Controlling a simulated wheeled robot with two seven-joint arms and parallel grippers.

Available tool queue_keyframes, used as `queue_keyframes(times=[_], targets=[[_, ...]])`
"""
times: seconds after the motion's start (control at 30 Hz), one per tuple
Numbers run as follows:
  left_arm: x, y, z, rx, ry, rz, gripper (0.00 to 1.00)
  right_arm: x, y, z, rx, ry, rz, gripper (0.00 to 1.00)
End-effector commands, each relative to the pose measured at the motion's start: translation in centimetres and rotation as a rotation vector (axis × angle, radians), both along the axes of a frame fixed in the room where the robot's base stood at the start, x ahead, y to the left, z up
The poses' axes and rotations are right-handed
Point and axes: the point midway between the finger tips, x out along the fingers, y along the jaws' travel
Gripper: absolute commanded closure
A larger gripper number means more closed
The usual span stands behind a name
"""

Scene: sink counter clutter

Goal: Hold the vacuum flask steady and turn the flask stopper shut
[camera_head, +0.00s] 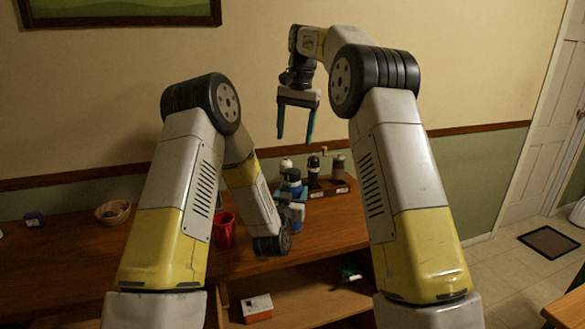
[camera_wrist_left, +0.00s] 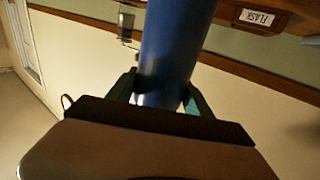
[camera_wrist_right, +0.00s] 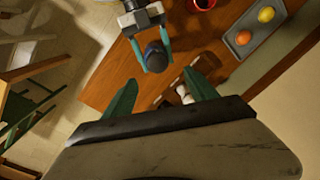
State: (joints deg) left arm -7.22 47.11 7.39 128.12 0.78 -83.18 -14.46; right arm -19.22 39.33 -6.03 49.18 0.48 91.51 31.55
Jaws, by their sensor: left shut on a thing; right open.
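The blue vacuum flask (camera_head: 291,188) stands upright above the wooden counter in the head view. Its body (camera_wrist_left: 172,45) fills the upper middle of the left wrist view. The dark flask stopper (camera_head: 293,175) is at its top; how tightly it sits I cannot tell. My left gripper (camera_head: 291,208) is shut on the flask's body, one finger on each side; its fingers also show in the left wrist view (camera_wrist_left: 160,95). My right gripper (camera_head: 295,125) is open and empty, pointing down well above the flask. In the right wrist view the flask top (camera_wrist_right: 155,55) lies beyond its open fingers (camera_wrist_right: 160,92).
A red mug (camera_head: 224,230) and a wooden bowl (camera_head: 113,212) are to the left. A tray (camera_wrist_right: 238,45) holds an orange and a lemon. A box (camera_head: 257,307) lies on the shelf below.

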Motion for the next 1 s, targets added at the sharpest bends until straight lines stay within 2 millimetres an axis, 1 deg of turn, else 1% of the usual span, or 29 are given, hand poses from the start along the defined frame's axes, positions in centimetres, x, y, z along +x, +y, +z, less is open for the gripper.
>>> queue_keyframes(times=[0.03,0.1,0.2,0.3,0.4,0.57,0.67,0.77,1.0], targets=[[0.0,0.0,0.0,0.000,-0.001,0.000,1.00,0.1,0.3,0.1,-0.019,-0.008,0.116,0.34],[0.0,0.0,0.0,0.000,-0.001,0.000,1.00,0.2,0.4,0.3,-0.043,-0.016,0.276,0.34],[0.0,0.0,0.0,0.000,-0.001,0.000,1.00,0.3,0.5,0.7,-0.070,-0.023,0.469,0.34],[0.0,0.0,0.0,0.000,-0.001,0.000,1.00,0.3,0.6,0.8,-0.088,-0.023,0.613,0.34],[0.0,0.0,0.0,0.000,-0.001,0.000,1.00,0.3,0.6,1.0,-0.100,-0.024,0.704,0.34],[0.0,0.0,0.0,0.000,-0.001,0.000,1.00,0.3,0.6,0.7,-0.106,-0.022,0.758,0.34],[0.0,0.0,0.0,0.000,-0.001,0.000,1.00,0.3,0.6,-0.3,-0.106,-0.019,0.761,0.34],[0.0,0.0,0.0,0.000,-0.001,0.000,1.00,0.2,0.5,-1.9,-0.106,-0.018,0.761,0.34],[0.0,0.0,0.0,0.000,-0.001,0.000,1.00,0.2,0.6,-7.0,-0.105,-0.018,0.760,0.34]])
